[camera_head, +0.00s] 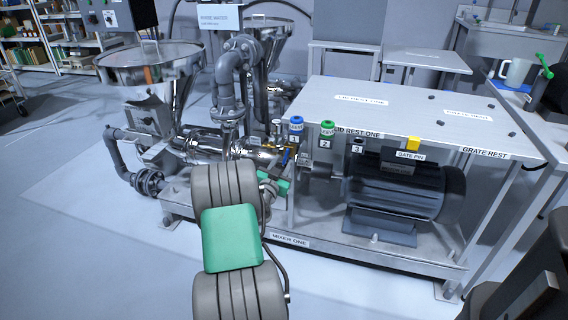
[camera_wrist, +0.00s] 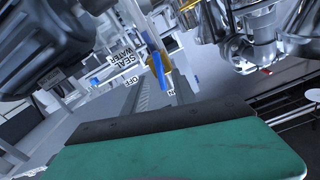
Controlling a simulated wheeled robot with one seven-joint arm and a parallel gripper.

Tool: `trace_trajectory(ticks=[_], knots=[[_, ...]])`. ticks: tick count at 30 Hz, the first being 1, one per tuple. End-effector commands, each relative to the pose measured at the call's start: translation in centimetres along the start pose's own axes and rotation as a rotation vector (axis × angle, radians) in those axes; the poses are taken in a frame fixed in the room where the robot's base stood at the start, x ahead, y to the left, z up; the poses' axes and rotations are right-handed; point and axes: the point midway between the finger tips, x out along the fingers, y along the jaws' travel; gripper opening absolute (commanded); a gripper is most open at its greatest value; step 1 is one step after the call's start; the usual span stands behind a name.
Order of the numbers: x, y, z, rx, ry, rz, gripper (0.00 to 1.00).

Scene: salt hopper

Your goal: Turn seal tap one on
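Seal tap one shows in the wrist view as a blue lever (camera_wrist: 152,45) with a yellow-brass part below it, beside a "SEAL WATER" label (camera_wrist: 128,62). An "OFF" label (camera_wrist: 124,82) lies left of it and a partly covered "ON" label (camera_wrist: 171,92) lies below it. In the head view the tap area is small, left of the numbered stands, and partly hidden behind my arm. My gripper (camera_head: 275,183) is close beside it, its green body filling the bottom of the wrist view. I cannot tell contact, or whether the fingers are open.
Mixer one has a steel hopper (camera_head: 135,65) at left and a dark motor (camera_head: 400,195) under a steel bench top (camera_head: 400,105). Blue (camera_head: 296,124), green (camera_head: 327,127) and black (camera_head: 358,140) knobs marked 1, 2 and 3 stand close by. Pipes (camera_head: 226,85) crowd the space; open floor lies at left.

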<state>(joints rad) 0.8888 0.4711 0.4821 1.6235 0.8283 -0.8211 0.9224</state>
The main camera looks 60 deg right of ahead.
Motion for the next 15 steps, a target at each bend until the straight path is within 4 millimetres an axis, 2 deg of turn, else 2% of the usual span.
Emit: trace_trajectory(ticks=[3, 6, 13, 15], knots=[[1.8, 0.1, 0.1, 0.001, -0.001, 0.002, 0.33], [2.4, 0.0, 0.1, 0.001, -0.002, 0.000, 0.33], [2.5, -0.1, 0.1, -0.001, -0.002, -0.001, 0.33], [2.5, -0.1, 0.1, -0.001, -0.002, -0.001, 0.27]])
